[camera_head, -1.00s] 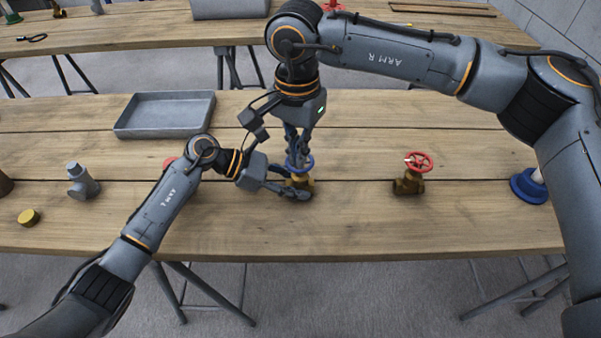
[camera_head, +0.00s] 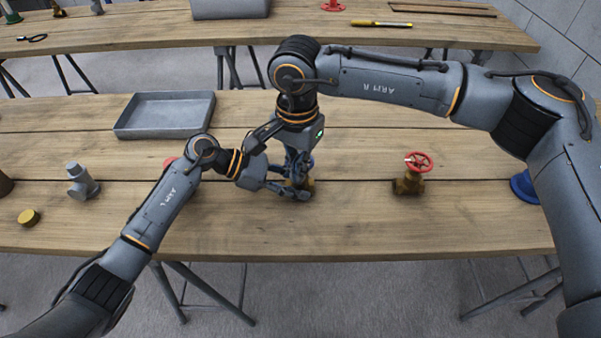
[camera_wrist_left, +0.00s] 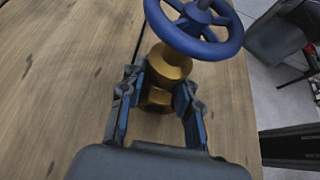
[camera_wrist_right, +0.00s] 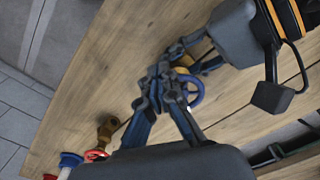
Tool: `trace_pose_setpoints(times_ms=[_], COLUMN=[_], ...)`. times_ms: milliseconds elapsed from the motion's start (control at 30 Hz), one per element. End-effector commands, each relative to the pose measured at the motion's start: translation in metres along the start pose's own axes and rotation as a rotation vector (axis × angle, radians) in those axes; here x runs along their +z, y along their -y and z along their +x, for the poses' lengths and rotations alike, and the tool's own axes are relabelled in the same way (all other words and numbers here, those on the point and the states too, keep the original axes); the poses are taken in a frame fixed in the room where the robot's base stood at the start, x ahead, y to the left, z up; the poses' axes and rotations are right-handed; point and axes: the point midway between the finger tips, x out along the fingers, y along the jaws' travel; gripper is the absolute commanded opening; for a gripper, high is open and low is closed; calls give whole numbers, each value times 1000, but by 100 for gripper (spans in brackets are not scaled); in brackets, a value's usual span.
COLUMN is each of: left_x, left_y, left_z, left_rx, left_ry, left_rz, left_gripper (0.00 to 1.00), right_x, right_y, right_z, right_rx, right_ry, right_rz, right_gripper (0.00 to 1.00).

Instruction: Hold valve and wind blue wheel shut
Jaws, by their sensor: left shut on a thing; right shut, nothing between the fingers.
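The brass valve with the blue wheel stands upright on the near table. In the left wrist view its brass body (camera_wrist_left: 172,65) is between the fingers of my left gripper (camera_wrist_left: 157,95), which is shut on it below the wheel. The blue wheel (camera_wrist_left: 195,30) is on top. My right gripper (camera_wrist_right: 160,85) comes from above, fingers shut with nothing between them, over the wheel; part of the wheel (camera_wrist_right: 195,90) shows beside the fingertips. In the head view the right gripper (camera_head: 298,170) hides most of the wheel. I cannot tell whether the right fingers touch it.
A brass valve with a red wheel (camera_head: 418,162) stands to the right. A blue-based item (camera_head: 524,187) is at the far right. A grey tray (camera_head: 165,132) lies at the back. A grey fitting (camera_head: 80,182) and a yellow cap (camera_head: 29,217) are at the left.

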Motion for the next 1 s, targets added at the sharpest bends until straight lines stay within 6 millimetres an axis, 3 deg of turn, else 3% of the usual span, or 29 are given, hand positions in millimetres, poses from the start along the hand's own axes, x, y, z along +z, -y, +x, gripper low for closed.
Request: trace_pose_setpoints(times_ms=[1000], left_x=[0], left_y=[1], left_z=[1], left_rx=[-4], left_ry=[-1], left_rz=[0], left_gripper=[10], right_x=[0], right_y=[17], right_z=[0], right_rx=[0], right_ry=[-2], right_rz=[2], right_gripper=[0])
